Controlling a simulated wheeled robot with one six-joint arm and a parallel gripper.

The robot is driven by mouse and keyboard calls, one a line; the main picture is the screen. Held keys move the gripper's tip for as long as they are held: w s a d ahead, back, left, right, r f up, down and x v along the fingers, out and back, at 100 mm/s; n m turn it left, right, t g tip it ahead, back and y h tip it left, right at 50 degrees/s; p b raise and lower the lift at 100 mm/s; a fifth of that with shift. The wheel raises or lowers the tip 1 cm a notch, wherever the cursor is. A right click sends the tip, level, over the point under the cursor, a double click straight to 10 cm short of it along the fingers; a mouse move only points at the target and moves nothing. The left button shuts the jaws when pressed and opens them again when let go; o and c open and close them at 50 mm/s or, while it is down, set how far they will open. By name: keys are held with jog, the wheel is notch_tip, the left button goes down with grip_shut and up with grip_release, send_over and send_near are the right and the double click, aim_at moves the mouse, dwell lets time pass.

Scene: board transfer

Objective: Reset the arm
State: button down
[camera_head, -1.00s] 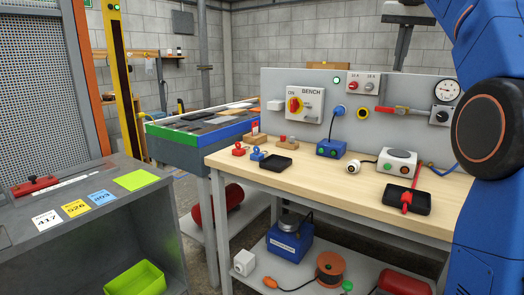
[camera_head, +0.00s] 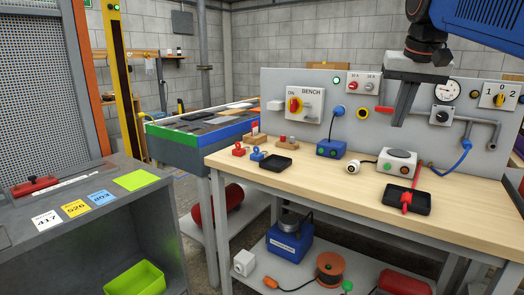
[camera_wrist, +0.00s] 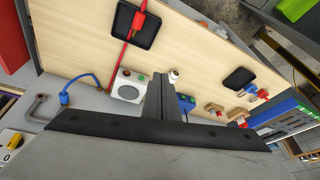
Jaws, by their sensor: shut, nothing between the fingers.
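My gripper (camera_head: 403,104) hangs at the upper right in the head view, in front of the back panel and above the workbench (camera_head: 300,185). Its fingers point down and are together, with nothing between them. In the wrist view the closed fingers of my gripper (camera_wrist: 165,98) stand out over the bench top, apart from everything on it. My blue arm (camera_head: 485,22) reaches in from the top right corner.
A white box with a round dial (camera_head: 397,161), a black tray with a red tool (camera_head: 407,198), a blue button box (camera_head: 331,149) and an empty black tray (camera_head: 275,163) sit on the bench. A grey cabinet (camera_head: 85,225) stands left. The bench's front middle is clear.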

jog(key=s+a+f+n, duration=0.1)
jog(key=s+f, duration=0.7)
jog(key=f, duration=0.3)
jog(key=s+a+f+n, duration=0.1)
jog(key=s+a+f, duration=0.1)
jog(key=s+f, duration=0.5)
jog(key=s+a+f+n, duration=0.1)
jog(key=s+f, duration=0.7)
jog(key=f, duration=0.8)
jog(key=shift+s+a+f+t+y, duration=0.15)
jog(key=shift+s+f+t+y, duration=0.05)
jog(key=shift+s+t+y, duration=0.15)
